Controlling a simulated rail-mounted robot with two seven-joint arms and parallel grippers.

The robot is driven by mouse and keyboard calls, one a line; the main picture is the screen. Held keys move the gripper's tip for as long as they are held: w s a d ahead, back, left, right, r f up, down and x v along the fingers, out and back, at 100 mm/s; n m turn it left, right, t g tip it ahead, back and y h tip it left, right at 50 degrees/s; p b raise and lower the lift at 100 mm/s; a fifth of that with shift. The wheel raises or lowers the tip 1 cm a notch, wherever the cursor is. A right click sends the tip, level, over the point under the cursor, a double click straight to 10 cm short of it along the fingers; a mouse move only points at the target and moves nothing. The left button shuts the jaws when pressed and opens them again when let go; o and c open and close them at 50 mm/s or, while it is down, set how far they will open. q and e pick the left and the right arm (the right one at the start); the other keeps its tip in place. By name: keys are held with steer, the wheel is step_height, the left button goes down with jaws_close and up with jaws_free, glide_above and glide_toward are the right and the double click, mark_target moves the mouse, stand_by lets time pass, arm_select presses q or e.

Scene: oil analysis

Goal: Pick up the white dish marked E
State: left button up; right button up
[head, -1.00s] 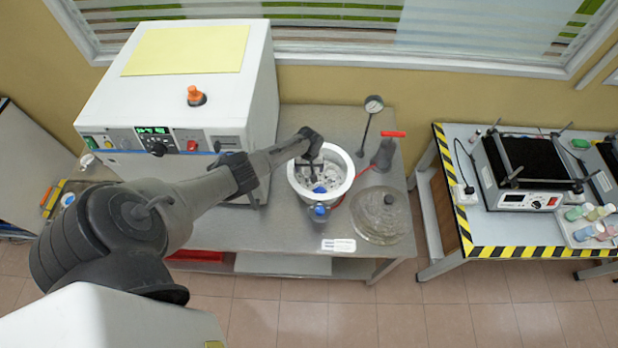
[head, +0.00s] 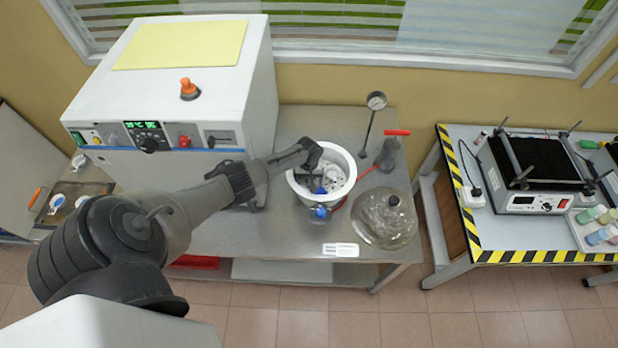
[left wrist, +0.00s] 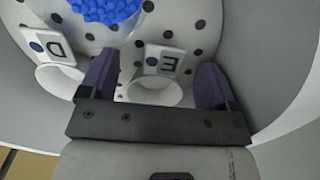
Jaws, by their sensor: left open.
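The white dish marked E (left wrist: 155,92) shows in the left wrist view, with its square label plate standing at its far side. My left gripper (left wrist: 157,82) is open, with one dark finger on each side of this dish. Whether the fingers touch it I cannot tell. Another white dish marked D (left wrist: 62,78) is just left of the left finger. Both dishes are inside a round white vessel, on a plate with dark holes. In the head view my left gripper (head: 318,184) reaches down into the white vessel (head: 347,163) and hides part of its contents. My right gripper is not in view.
Blue beads (left wrist: 105,8) lie at the top of the wrist view. The vessel wall curves close on the right. A glass lid (head: 385,220), a gauge (head: 376,101) and a red-handled valve (head: 396,133) stand right of the vessel. A large white instrument (head: 170,95) is to the left.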

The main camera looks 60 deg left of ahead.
arm_select(q)
steer(key=c, duration=1)
steer(key=shift+o, duration=0.2)
steer(key=shift+r, duration=0.15)
